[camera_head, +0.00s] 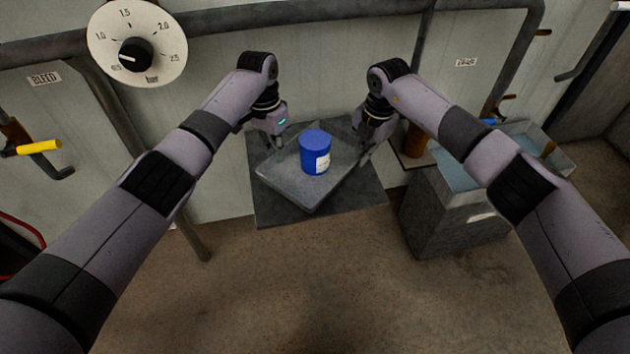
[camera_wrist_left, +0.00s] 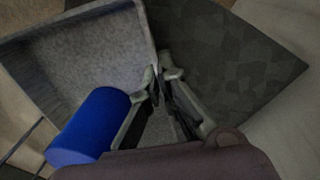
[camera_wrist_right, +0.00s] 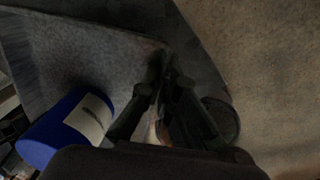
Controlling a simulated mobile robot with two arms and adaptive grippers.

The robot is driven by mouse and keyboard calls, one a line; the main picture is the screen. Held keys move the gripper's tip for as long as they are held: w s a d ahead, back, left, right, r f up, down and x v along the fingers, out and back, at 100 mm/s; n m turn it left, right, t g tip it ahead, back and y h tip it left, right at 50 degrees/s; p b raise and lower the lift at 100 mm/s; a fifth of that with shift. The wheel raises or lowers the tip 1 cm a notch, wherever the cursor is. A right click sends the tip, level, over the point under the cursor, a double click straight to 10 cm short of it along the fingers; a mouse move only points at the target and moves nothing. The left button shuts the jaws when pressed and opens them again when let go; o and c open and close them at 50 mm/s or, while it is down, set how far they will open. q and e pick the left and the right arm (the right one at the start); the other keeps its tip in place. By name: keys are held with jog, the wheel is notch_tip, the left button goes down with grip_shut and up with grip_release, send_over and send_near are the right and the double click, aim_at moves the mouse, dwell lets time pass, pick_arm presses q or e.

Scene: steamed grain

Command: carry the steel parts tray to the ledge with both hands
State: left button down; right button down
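The grey steel parts tray (camera_head: 284,188) lies over the dark square ledge (camera_head: 355,205), turned at an angle to it. I cannot tell whether it touches the ledge. A blue jar with a white label (camera_head: 314,153) stands upright in the tray. My left gripper (camera_head: 275,146) is at the tray's left side; in the left wrist view its fingers (camera_wrist_left: 162,78) pinch the tray wall. My right gripper (camera_head: 366,154) is at the right side; in the right wrist view its fingers (camera_wrist_right: 165,68) close on the tray rim near a corner.
A grey bin (camera_head: 450,215) with bluish contents stands to the right of the ledge, beside a brown cylinder (camera_head: 414,140). Pipes run along the wall behind, with a dial gauge (camera_head: 137,43) at upper left and a yellow-handled valve (camera_head: 38,147). The floor in front is clear.

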aim_at(279, 166)
pick_arm(q)
jog(key=shift+f, duration=0.15)
pick_arm(e)
jog(key=shift+f, duration=0.15)
